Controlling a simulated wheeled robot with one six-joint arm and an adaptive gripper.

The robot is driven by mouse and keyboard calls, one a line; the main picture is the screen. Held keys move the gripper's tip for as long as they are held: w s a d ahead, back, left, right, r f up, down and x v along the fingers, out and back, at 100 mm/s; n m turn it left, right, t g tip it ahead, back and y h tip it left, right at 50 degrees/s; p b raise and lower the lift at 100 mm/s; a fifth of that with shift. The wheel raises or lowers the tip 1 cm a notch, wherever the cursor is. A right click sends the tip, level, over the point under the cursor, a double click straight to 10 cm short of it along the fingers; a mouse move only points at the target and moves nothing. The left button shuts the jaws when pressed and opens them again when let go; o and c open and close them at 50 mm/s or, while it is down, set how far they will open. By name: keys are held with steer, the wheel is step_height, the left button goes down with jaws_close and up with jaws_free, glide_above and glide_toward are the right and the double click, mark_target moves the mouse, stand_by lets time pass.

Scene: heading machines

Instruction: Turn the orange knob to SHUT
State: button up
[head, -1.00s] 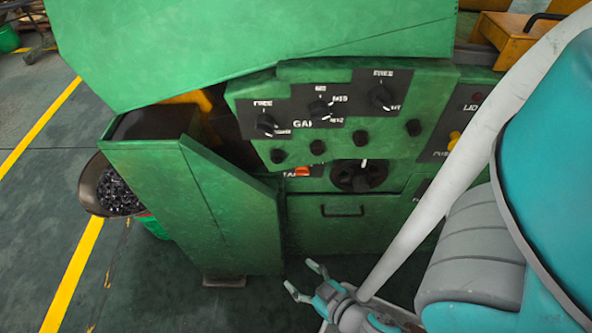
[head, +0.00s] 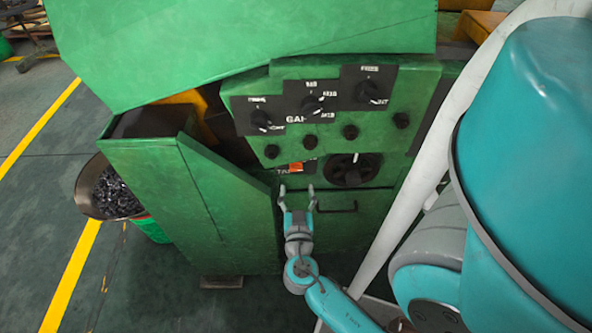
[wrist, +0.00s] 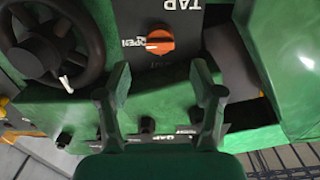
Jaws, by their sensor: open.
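The orange knob (head: 296,167) is on the low dark TAP plate of the green machine. In the wrist view the orange knob (wrist: 160,41) sits beyond my fingertips, roughly centred between them. The word OPEN is on its left, and lettering below it is partly legible as UT. A pale mark at the knob's left side points toward OPEN. My gripper (head: 297,190) is open and empty, just below the knob in the head view. Its two fingers also show in the wrist view (wrist: 163,78), apart from the knob.
A dark handwheel (head: 350,170) is right of the knob, with a drawer handle (head: 336,207) below. Black knobs and dials (head: 312,104) fill the panel above. A green slanted guard (head: 225,195) stands close on the left, with a bin of metal pieces (head: 112,190) beyond.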

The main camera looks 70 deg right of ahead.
mark_target(296, 169)
steer(key=x, duration=0.8)
steer(key=c, duration=1.1)
